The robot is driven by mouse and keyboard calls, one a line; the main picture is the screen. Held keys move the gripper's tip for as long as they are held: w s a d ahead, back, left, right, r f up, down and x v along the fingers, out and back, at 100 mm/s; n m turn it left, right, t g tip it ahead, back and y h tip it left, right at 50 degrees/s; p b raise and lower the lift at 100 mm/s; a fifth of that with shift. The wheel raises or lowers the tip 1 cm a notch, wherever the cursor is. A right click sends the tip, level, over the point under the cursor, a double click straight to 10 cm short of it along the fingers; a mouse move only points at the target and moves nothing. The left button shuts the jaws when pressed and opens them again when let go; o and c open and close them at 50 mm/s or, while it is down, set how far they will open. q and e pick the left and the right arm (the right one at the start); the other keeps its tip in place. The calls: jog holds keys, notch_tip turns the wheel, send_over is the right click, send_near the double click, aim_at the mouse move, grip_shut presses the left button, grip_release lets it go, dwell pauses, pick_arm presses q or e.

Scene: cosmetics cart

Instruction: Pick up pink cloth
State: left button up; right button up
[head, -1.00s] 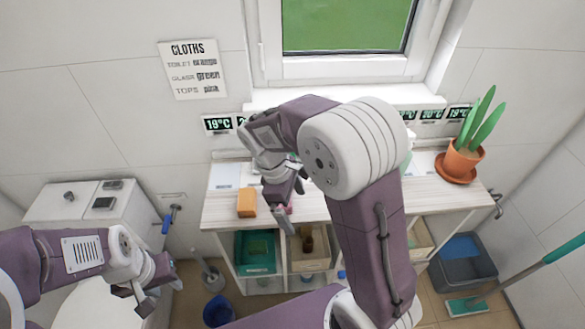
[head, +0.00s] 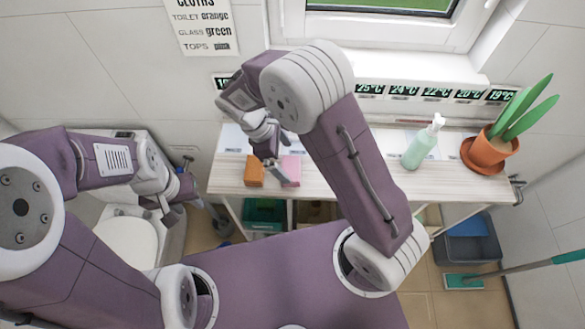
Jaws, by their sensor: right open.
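The pink cloth (head: 292,167) is a small folded block on the white wooden counter, just right of an orange one. My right gripper (head: 276,172) is open and hangs over the counter at the pink cloth's left side, covering part of it. I cannot tell whether its fingers touch the cloth. My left gripper (head: 168,212) is at the left, away from the counter and near the toilet. Its fingers look apart, with nothing between them.
The orange cloth (head: 254,171) sits close to my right gripper's left. A green pump bottle (head: 420,146) and a potted plant (head: 491,150) stand further right on the counter (head: 450,182). Small digital displays line the wall behind. A toilet (head: 127,240) is at the left.

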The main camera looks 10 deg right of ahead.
aim_at(293, 167)
jog(key=x, duration=0.5)
jog(key=shift+s+r, duration=0.1)
jog(key=shift+s, duration=0.25)
jog(key=shift+w+d, duration=0.1)
jog(key=c, duration=1.3)
jog(key=shift+r, duration=0.4)
jog(key=r, duration=0.2)
jog(key=s+r, duration=0.1)
jog(key=shift+s+d+r, duration=0.1)
jog(key=shift+d+r, duration=0.2)
jog(key=shift+r, duration=0.1)
jog(key=s+d+r, duration=0.2)
jog(key=s, duration=0.1)
jog(key=s+d+r, duration=0.1)
jog(key=s+r, duration=0.1)
jog(key=s+d+r, duration=0.2)
jog(key=s, duration=0.1)
jog(key=shift+s+d+r, duration=0.1)
jog(key=shift+s+d, duration=0.25)
